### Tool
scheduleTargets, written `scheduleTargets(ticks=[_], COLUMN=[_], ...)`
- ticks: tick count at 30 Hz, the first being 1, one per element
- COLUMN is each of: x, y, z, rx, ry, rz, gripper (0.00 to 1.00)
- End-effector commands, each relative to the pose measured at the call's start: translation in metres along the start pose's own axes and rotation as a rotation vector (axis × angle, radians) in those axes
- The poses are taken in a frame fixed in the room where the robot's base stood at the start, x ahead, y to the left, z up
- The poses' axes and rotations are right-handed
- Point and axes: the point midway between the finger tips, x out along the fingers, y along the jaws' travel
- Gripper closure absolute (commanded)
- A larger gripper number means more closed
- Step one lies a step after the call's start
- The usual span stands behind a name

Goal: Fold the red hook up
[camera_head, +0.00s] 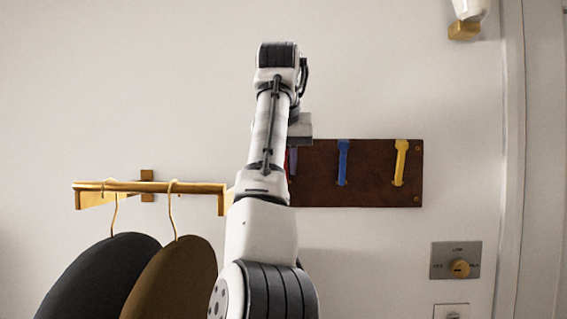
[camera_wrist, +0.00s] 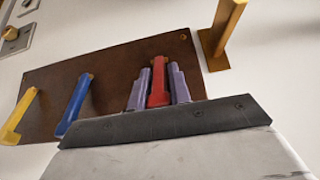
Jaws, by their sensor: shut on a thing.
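A brown board (camera_head: 370,190) on the wall carries a red hook, a blue hook (camera_head: 343,160) and a yellow hook (camera_head: 400,162). In the wrist view the red hook (camera_wrist: 158,93) stands between the two purple-grey fingers of my gripper (camera_wrist: 159,76), which is shut on it. The blue hook (camera_wrist: 74,105) and the yellow hook (camera_wrist: 19,117) are to its left there. In the head view my arm covers most of the red hook and the board's left part; only a thin red strip shows beside the arm.
A brass rail (camera_head: 150,187) with two hangers bearing dark and brown items is left of the arm. A wall switch plate (camera_head: 455,260) is at lower right, near a door frame (camera_head: 513,200). In the wrist view a brass bracket (camera_wrist: 222,35) stands close to the red hook.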

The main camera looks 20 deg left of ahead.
Motion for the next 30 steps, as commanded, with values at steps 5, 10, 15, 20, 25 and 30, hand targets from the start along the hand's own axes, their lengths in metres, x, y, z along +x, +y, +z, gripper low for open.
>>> scheduleTargets(ticks=[5,10,15,20,25,30], x=[0.0011,0.0009,0.0007,0.0006,0.0018,0.0053], y=[0.0001,0.0,0.0,0.0,-0.0016,-0.0095], z=[0.0002,0.0002,0.0003,0.0003,-0.0004,-0.0038], rx=[0.0,0.0,0.0,0.0,0.0,0.0], ry=[-0.002,-0.002,-0.002,-0.001,0.005,0.036], rz=[0.001,0.0,0.0,0.0,0.001,0.003], gripper=[0.69,0.58,0.58,0.58,0.58,0.58])
